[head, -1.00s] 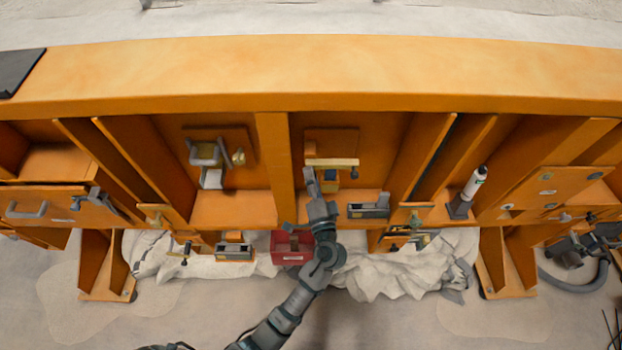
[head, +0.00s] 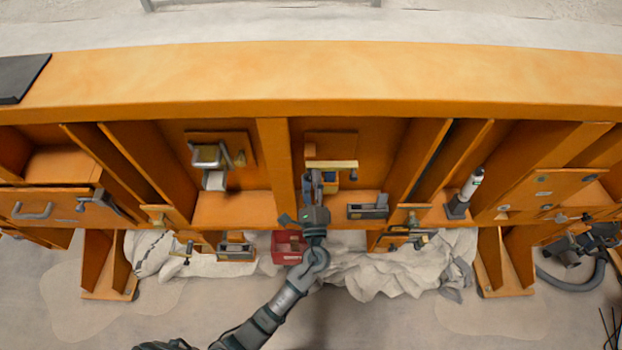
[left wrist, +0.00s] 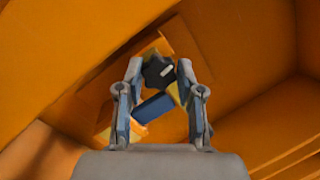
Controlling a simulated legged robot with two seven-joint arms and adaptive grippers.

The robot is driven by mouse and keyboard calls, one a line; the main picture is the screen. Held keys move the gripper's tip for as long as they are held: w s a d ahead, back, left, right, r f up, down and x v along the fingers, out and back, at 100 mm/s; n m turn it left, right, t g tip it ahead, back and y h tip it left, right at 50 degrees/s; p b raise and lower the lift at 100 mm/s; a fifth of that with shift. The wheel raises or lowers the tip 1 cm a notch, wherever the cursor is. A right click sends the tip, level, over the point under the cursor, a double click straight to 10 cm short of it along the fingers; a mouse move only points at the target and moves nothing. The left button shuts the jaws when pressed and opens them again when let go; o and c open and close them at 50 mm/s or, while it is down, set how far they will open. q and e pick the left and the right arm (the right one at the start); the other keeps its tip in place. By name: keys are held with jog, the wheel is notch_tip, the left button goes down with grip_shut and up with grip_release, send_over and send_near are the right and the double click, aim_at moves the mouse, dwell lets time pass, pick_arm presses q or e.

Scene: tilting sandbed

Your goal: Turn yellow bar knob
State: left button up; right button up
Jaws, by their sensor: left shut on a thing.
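The yellow bar (head: 331,164) of the knob lies level across the front of a small orange panel, in the bay right of the centre divider. My left gripper (head: 313,175) reaches up from below to the bar's left part. In the left wrist view my left gripper (left wrist: 160,72) is shut on a dark knob piece (left wrist: 158,72) with a white mark, between its fingertips. Yellow parts show beside and below the fingers. How the dark piece joins the bar is hidden. A blue block (left wrist: 153,108) shows between the fingers. My right gripper is out of view.
Orange dividers (head: 273,155) wall the bay on both sides. A grey tray-like fixture (head: 368,207) stands close right of my gripper. A red box (head: 288,247) is below, beside my arm. A white-and-black cylinder (head: 470,187) stands farther right.

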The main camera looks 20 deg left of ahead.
pick_arm(q)
jog(key=shift+d+f+m+h+p, duration=0.1)
jog(key=shift+f+m+h+p, duration=0.2)
jog(key=shift+m, duration=0.45)
jog(key=shift+f+m+h+p, duration=0.15)
jog(key=shift+m+h, duration=0.15)
jog(key=shift+m, duration=0.45)
jog(key=o, duration=0.8)
jog(key=shift+o, duration=0.4)
jog(key=shift+r, duration=0.1)
jog(key=v, duration=1.2)
jog(key=shift+f, duration=0.25)
